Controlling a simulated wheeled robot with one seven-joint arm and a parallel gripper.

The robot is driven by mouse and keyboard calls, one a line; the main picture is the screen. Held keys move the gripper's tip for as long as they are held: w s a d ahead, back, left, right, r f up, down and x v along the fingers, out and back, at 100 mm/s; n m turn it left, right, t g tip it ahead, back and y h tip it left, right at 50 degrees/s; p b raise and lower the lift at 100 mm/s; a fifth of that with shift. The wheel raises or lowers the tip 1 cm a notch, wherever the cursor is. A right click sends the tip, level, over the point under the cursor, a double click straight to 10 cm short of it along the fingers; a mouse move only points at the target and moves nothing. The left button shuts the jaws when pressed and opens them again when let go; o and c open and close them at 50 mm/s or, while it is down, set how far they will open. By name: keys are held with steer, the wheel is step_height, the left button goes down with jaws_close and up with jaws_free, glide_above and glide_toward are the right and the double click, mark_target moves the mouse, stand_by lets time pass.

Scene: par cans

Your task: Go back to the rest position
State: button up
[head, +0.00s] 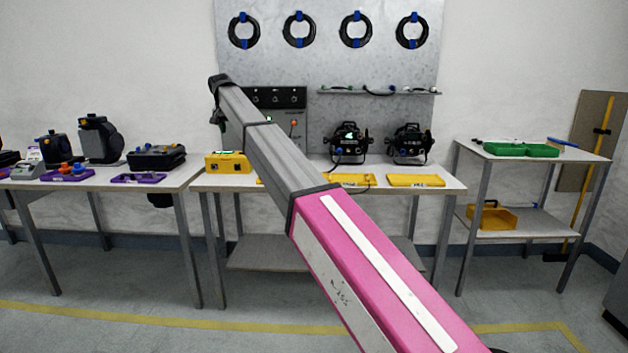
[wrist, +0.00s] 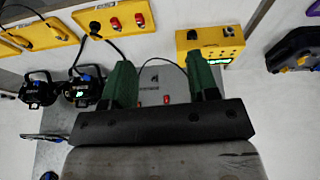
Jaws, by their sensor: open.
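My arm reaches out over the middle table (head: 452,183) in the head view. My gripper (head: 218,118) is at its far end, small and partly hidden, above the left part of that table. In the wrist view its two green fingers stand wide apart, and the gripper (wrist: 158,75) is open. A grey surface with a small red part and a thin dark cable shows between and beyond the fingers; I see nothing clearly gripped. Two black par cans (head: 350,142) stand on the table to the right of the gripper; they also show at the left in the wrist view (wrist: 82,90).
A yellow box (head: 228,162) stands below the gripper. Yellow trays (head: 415,180) lie along the table front. The left table (head: 100,183) holds black devices and purple trays. A green tray (head: 520,149) sits on the right stand.

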steer(key=s+d+f+g, duration=0.1)
steer(key=s+d+f, duration=0.3)
steer(key=d+f, duration=0.65)
steer(key=s+d+f, duration=0.4)
steer(key=d+f, duration=0.6)
steer(key=f, duration=0.2)
steer(key=s+d+f+g, duration=0.1)
steer(key=s+d+f, duration=0.3)
steer(key=d+f, duration=0.7)
steer(key=s+d+f+g, duration=0.1)
steer(key=s+d+f, duration=0.8)
steer(key=s, duration=0.4)
steer(key=s+d+f+g, duration=0.1)
steer(key=s+d+f, duration=0.8)
steer(key=s, duration=0.4)
steer(key=shift+s+d+f+y, duration=0.3)
steer(key=shift+s+d+f, duration=0.05)
steer(key=shift+d, duration=0.5)
